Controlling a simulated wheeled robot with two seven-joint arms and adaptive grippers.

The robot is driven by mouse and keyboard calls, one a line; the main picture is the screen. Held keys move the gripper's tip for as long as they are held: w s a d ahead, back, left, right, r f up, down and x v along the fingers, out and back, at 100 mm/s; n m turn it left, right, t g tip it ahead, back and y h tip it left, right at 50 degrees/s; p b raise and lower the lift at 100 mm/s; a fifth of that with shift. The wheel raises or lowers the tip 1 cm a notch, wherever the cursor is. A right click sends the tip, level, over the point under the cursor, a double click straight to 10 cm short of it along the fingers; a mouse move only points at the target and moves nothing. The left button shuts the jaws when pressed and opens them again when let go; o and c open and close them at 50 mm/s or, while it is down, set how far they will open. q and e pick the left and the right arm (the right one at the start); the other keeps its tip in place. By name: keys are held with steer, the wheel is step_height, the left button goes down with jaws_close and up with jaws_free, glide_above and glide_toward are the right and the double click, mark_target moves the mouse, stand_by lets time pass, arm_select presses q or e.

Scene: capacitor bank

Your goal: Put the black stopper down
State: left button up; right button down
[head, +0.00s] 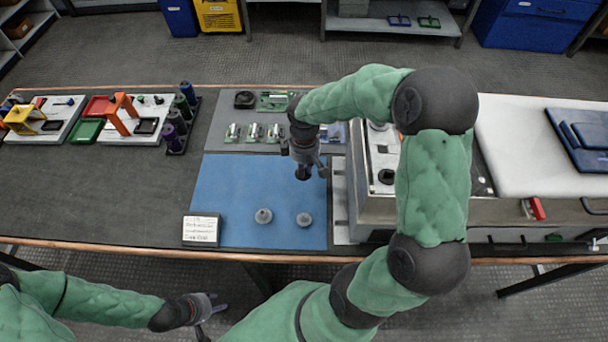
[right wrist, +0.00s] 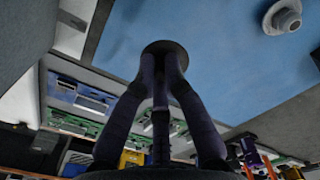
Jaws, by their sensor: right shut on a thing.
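The black stopper (head: 303,174) is in my right gripper (head: 305,164), over the far right part of the blue mat (head: 225,180). In the right wrist view, the fingers (right wrist: 162,70) close together on the stopper (right wrist: 163,46), seen as a dark round disc at their tips. I cannot tell whether it touches the mat. My left gripper (head: 208,306) is off the table's front edge, fingers spread and empty.
Two grey stoppers (head: 263,215) (head: 304,219) stand on the near part of the mat. A labelled block (head: 202,230) sits at its left corner. Green circuit boards (head: 253,132) lie behind it. A metal machine (head: 376,150) stands close on the right. The mat's left middle is clear.

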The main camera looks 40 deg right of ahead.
steer(key=f, duration=0.1)
steer(key=w+d+f, duration=0.1)
steer(key=w+f+b, duration=0.1)
steer(key=shift+d+f, duration=0.15)
steer(key=shift+d, duration=0.25)
steer(key=shift+w+f+b, duration=0.15)
steer(key=shift+f+b, duration=0.6)
steer(key=shift+f, duration=0.8)
steer(key=shift+f, duration=0.1)
steer(key=c, duration=1.3)
jaws_free()
steer(key=shift+f, duration=0.1)
step_height(320, 180, up, 12)
steer(key=p, duration=0.4)
steer(key=shift+r+p, duration=0.2)
steer(key=shift+p, duration=0.1)
